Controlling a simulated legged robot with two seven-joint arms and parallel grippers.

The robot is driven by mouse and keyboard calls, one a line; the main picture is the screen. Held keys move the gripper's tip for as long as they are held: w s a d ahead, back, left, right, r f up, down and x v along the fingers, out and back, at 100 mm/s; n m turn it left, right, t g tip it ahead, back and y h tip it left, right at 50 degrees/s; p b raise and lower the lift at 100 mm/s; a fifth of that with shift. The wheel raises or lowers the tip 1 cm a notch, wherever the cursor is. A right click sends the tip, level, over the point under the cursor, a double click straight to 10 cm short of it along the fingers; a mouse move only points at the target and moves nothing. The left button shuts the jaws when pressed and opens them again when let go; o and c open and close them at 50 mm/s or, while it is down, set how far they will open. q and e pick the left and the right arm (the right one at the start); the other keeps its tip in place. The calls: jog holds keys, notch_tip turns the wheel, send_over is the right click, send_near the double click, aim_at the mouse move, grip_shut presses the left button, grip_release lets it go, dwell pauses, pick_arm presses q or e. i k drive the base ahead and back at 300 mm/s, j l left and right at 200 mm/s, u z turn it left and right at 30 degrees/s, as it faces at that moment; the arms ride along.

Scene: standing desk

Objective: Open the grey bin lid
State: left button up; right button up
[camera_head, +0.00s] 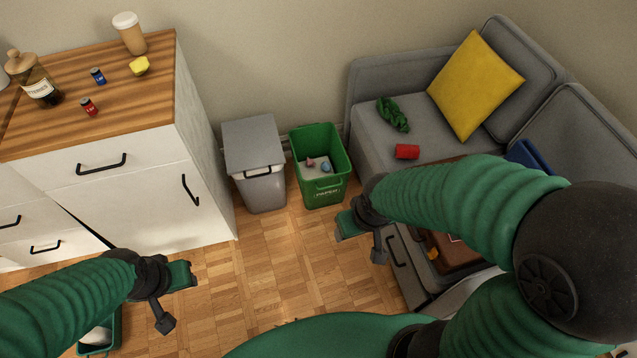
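The grey bin (264,190) stands on the floor against the wall, right of the white cabinet. Its flat grey lid (252,143) lies shut on top, with a handle at its front edge (264,171). My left gripper (179,298) is at the lower left, over the floor in front of the cabinet and well short of the bin. My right gripper (358,242) is right of the bin and nearer to me, apart from it. Both grippers look empty, with fingers seemingly spread apart.
An open green paper bin (325,190) with small items inside stands just right of the grey bin. The white cabinet (120,203) with a wooden top borders the left. A grey sofa (375,139) stands at right. Parquet floor (255,270) in front is clear.

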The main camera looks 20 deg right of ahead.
aim_at(253, 142)
jog(key=i+u, duration=0.2)
jog(key=u, duration=0.25)
jog(key=i+u, duration=0.15)
jog(key=u, duration=0.35)
